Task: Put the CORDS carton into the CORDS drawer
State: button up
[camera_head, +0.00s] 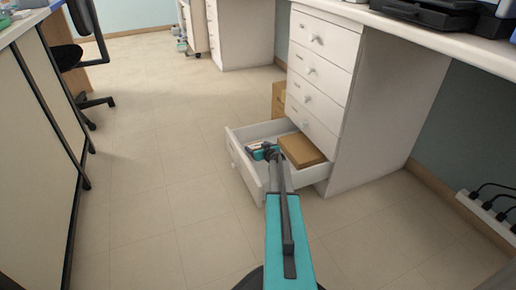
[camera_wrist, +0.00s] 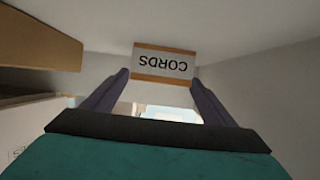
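The CORDS carton (camera_wrist: 165,52) is brown with a white label and shows upside down in the wrist view, at the fingertips. My gripper (camera_wrist: 160,80) has its two dark fingers spread on either side of the carton's near edge. I cannot tell whether the fingers press on it. In the head view my gripper (camera_head: 268,154) reaches into the left part of the open bottom drawer (camera_head: 247,177) and hides what is under it. The drawer's own label cannot be read.
A brown carton (camera_head: 302,150) lies in the drawer's right part. A small red, white and teal thing (camera_head: 254,147) shows beside my gripper. Closed drawers (camera_head: 318,70) rise above. Another brown box (camera_head: 278,100) stands behind the open drawer. Floor (camera_head: 150,170) at left is clear.

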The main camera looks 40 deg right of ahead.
jog(key=shift+o, duration=0.3)
jog(key=shift+r+p, duration=0.25)
jog(key=shift+p, duration=0.1)
jog(key=shift+p+v, duration=0.75)
jog(key=shift+v, duration=2.95)
